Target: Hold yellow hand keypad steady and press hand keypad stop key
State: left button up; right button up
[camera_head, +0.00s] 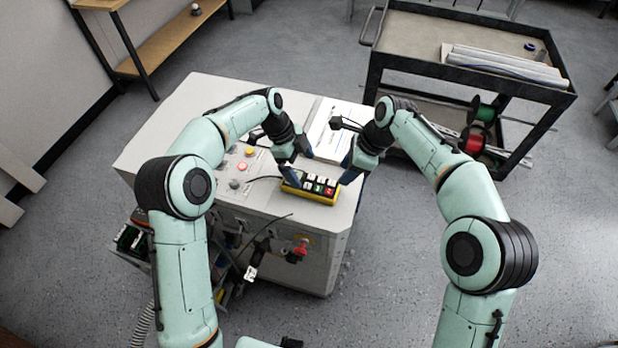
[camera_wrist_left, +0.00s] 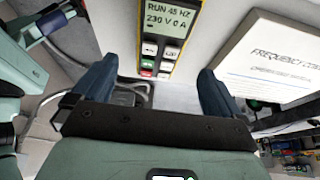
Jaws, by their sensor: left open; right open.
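The yellow hand keypad (camera_head: 309,187) lies on top of the pale cabinet, its several keys facing up. My right gripper (camera_head: 348,168) is open by the keypad's right end. I cannot tell whether either touches it.
The pale cabinet (camera_head: 190,120) carries a panel with a red button (camera_head: 243,166) and other knobs. A white booklet titled "Frequency" (camera_wrist_left: 270,60) lies beside the keypad. A dark cable runs to the keypad. A black cart (camera_head: 440,40) stands behind at right.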

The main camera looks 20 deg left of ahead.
aim_at(312, 183)
pick_arm(q)
jog(key=x, duration=0.7)
jog(key=shift+d+f, duration=0.1)
jog(key=shift+f, duration=0.2)
jog(key=c, duration=1)
jog(key=shift+c, duration=1.3)
pick_arm(e)
jog(key=shift+c, duration=1.2)
grip_shut()
